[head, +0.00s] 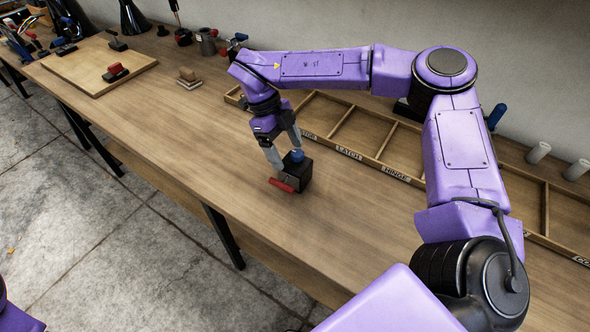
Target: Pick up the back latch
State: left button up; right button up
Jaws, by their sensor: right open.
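My left gripper is out of view.
A divided wooden tray (349,153) with labels, one reading LATCH and one HINGE, lies along the wall. A wooden board (82,76) with a red-and-black piece (115,72) is at far left. The table left of my right gripper is clear.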

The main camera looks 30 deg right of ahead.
aim_at(296, 165)
jog(key=x, duration=0.2)
jog(key=p+x, duration=0.1)
jog(key=x, duration=0.2)
jog(key=shift+s+r, duration=0.15)
jog(key=shift+s, duration=0.25)
jog(key=shift+d+f, duration=0.15)
jog(key=shift+f, duration=0.15)
jog(key=shift+r, duration=0.1)
jog(key=c, duration=1.2)
